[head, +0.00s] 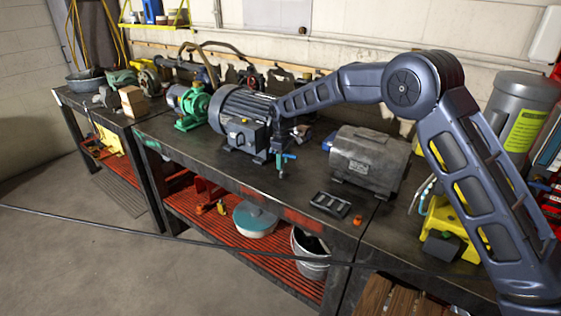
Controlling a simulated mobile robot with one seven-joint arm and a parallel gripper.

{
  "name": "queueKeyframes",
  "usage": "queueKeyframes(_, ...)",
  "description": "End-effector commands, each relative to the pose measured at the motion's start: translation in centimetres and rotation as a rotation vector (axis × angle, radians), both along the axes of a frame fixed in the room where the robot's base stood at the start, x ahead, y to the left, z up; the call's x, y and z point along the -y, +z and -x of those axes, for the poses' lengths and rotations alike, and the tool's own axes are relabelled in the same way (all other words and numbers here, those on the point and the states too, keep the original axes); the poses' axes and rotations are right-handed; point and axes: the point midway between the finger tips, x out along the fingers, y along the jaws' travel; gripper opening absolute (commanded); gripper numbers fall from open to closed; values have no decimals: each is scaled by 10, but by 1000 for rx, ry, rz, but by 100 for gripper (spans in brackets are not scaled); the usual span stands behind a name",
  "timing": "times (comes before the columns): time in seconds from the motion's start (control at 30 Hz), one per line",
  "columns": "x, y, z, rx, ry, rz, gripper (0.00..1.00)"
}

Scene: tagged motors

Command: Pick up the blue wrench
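My arm reaches from the lower right over the workbench, and my gripper (281,172) points down at its far end, in front of the large dark motor. It is small and dark in the head view, and I cannot make out its fingers or whether they are apart. A small blue-teal piece (290,156) shows right at the gripper; I cannot tell if it is the blue wrench or part of something else. Another small blue piece (327,144) shows at the left end of the grey motor. No clear wrench shape can be made out.
The large dark motor (243,112) and a green pump (194,106) stand left of my gripper. A grey box-shaped motor (368,160) stands to the right. A dark slotted tray (330,204) lies near the bench's front edge. The bench top (230,172) in front is mostly clear.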

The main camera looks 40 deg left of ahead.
Motion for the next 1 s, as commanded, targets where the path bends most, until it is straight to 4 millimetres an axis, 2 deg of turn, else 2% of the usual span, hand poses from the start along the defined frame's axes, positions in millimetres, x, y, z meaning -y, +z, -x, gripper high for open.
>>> queueKeyframes(0.07,0,0,0,0,0,0,40)
queueKeyframes(0.27,0,1,0,0,0,0,3)
queueKeyframes(0.3,0,1,0,0,0,0,0)
queueKeyframes(0.67,0,5,0,1,0,-2,0)
queueKeyframes(0.87,-1,33,-1,0,-1,-4,0)
queueKeyframes(1.0,-1,66,-1,2,0,-5,0)
